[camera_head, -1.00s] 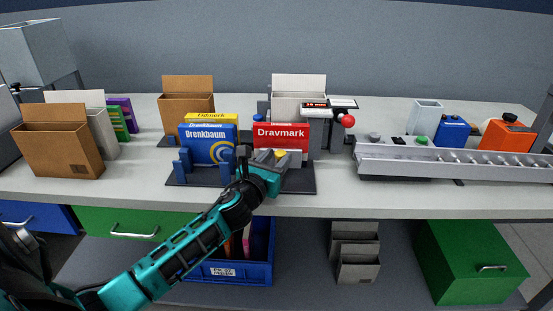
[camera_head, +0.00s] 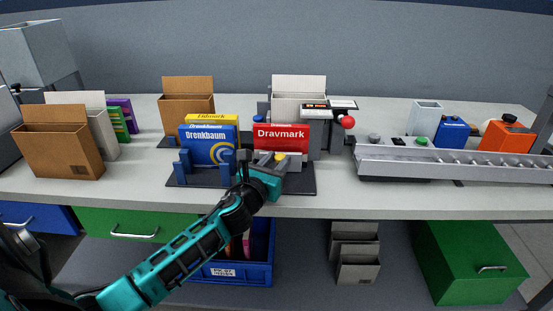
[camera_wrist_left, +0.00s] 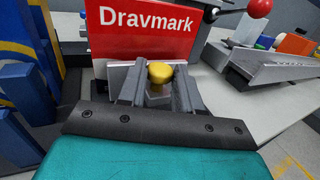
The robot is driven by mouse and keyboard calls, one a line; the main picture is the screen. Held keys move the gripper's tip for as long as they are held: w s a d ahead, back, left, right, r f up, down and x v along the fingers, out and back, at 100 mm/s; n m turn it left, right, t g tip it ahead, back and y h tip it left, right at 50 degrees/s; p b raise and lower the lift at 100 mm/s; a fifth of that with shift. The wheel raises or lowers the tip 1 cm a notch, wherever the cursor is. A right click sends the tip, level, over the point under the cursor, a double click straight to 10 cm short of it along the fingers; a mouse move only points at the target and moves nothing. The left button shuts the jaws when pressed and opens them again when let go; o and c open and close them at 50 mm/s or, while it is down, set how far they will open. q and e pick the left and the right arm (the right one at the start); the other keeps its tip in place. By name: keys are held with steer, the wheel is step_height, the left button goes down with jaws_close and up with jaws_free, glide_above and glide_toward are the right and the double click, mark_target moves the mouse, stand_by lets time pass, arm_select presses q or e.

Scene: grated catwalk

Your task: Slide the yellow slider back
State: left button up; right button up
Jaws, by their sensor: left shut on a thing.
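The yellow slider (camera_head: 281,156) is a small rounded knob low in front of the red Dravmark box (camera_head: 281,135), on a dark base plate (camera_head: 304,181). In the left wrist view the yellow slider (camera_wrist_left: 160,72) sits between the two grey fingers, its top showing and its lower part partly hidden. My left gripper (camera_head: 271,163) reaches it from the front and is shut on it; it also shows in the left wrist view (camera_wrist_left: 157,90). The red box (camera_wrist_left: 143,27) stands upright just behind it. My right gripper is not in view.
Blue Drenkbaum boxes (camera_head: 207,146) and a yellow box (camera_head: 224,119) stand left of the gripper. A device with a red ball knob (camera_head: 348,122) stands behind right. A grey roller conveyor (camera_head: 450,164) lies farther right. The counter front right of the plate is clear.

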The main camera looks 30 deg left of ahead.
arm_select(q)
steer(key=shift+s+d, duration=0.5)
steer(key=shift+s, duration=0.3)
steer(key=o, duration=0.7)
steer(key=shift+f, duration=0.1)
steer(key=s, duration=0.4)
steer(key=s+d, duration=0.1)
steer(key=s, duration=0.3)
steer(key=s+d, duration=0.1)
steer(key=s, duration=0.4)
steer(key=shift+b, duration=0.3)
steer(key=shift+w, duration=0.1)
